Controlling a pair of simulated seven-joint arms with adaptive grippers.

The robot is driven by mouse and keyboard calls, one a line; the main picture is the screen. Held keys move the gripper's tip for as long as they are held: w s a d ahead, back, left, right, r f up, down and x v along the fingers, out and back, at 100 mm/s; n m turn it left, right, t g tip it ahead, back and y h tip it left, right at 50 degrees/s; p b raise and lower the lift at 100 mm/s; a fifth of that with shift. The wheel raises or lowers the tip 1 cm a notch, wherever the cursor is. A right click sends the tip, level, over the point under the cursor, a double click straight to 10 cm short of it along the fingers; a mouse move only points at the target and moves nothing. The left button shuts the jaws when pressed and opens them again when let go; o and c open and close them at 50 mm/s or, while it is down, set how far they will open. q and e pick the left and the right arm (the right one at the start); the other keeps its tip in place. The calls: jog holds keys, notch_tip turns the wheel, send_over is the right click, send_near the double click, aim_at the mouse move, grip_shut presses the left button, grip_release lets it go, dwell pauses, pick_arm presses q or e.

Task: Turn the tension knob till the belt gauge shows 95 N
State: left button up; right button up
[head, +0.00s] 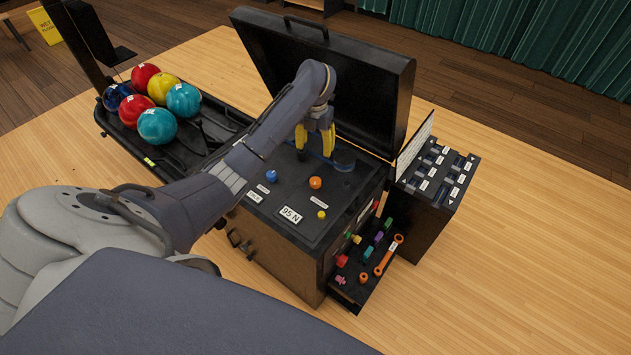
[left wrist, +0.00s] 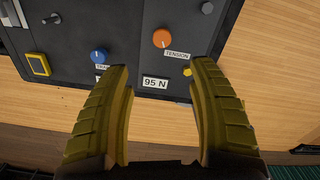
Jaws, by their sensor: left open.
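The orange tension knob (head: 315,183) sits on the dark top panel of the black machine case. It also shows in the left wrist view (left wrist: 162,38), with a TENSION label beside it. The belt gauge (head: 290,214) is a small white display on the same panel. It reads 95 N, also in the left wrist view (left wrist: 155,83). My left gripper (head: 315,147) is open and empty, with yellow fingers, above the panel behind the knob in the head view. In the left wrist view its fingertips (left wrist: 162,68) are spread apart, and the knob stands clear beyond them. My right gripper is not in view.
A blue knob (head: 271,176) and a small yellow button (head: 321,214) share the panel. The raised lid (head: 370,90) stands behind my left gripper. A ball rack (head: 185,155) is at left. An open tool drawer (head: 350,290) and a black switch box (head: 440,180) are at right.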

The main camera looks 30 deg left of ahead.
aim_at(316, 181)
pick_arm(q)
jog(key=n, duration=0.3)
jog(key=shift+s+d+f+n, duration=0.1)
jog(key=shift+d+n, duration=0.05)
jog(key=shift+n, duration=0.25)
notch_tip(316, 181, down, 17)
jog(key=shift+f, duration=0.15)
dwell(0.6)
grip_shut()
jog(key=shift+m, duration=1.6)
grip_release()
